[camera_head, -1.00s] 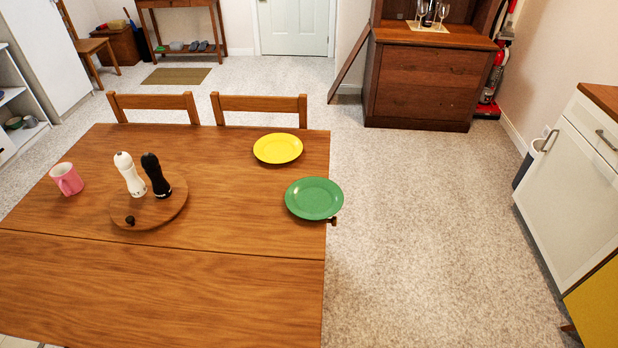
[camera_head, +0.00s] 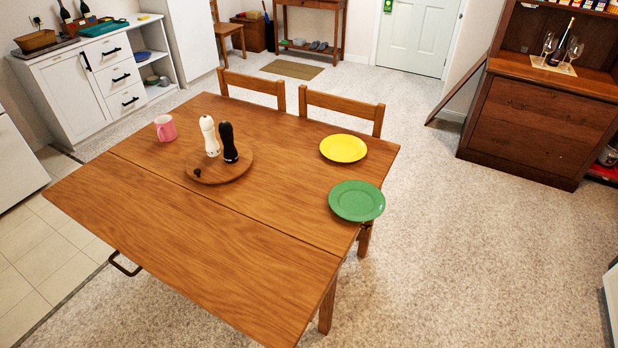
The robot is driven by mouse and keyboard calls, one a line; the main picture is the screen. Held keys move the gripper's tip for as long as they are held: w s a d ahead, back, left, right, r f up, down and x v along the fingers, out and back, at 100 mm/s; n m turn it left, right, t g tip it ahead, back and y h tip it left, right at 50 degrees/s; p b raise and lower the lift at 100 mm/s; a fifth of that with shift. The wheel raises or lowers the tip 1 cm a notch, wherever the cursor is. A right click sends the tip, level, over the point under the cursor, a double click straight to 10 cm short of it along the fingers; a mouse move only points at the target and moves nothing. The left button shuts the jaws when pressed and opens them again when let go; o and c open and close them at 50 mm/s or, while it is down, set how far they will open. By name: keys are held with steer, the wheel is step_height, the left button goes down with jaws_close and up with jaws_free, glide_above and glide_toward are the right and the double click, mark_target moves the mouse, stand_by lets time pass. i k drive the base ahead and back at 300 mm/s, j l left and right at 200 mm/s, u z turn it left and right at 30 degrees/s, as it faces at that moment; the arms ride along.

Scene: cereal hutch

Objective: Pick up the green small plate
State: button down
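The green small plate (camera_head: 357,201) lies flat at the right edge of the wooden table (camera_head: 190,250), its rim reaching slightly past the edge. A yellow plate (camera_head: 343,148) lies just behind it, apart from it. My gripper and arm do not show in this view.
A round board (camera_head: 233,172) holds a white mill (camera_head: 209,137) and a black mill (camera_head: 228,142); a pink mug (camera_head: 165,128) stands to their left. Two chairs (camera_head: 340,105) stand at the far side. Open carpet (camera_head: 470,260) lies right of the table, before a wooden hutch (camera_head: 540,115).

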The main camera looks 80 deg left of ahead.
mark_target(355, 200)
steer(key=i+j+u, duration=0.25)
steer(key=u, duration=0.2)
steer(key=i+j+u, duration=0.1)
steer(key=i+u, duration=1.35)
steer(key=i+l+u, duration=0.25)
steer(key=i+u, duration=0.4)
steer(key=u, duration=0.25)
steer(key=i+l+u, duration=0.1)
steer(key=u, duration=0.3)
steer(key=i+l+u, duration=0.1)
steer(key=u, duration=0.3)
steer(key=i+l+u, duration=0.15)
steer(key=u, duration=0.25)
steer(key=i+l+u, duration=0.2)
steer(key=u, duration=0.15)
steer(key=i+l+u, duration=0.2)
steer(key=u, duration=0.15)
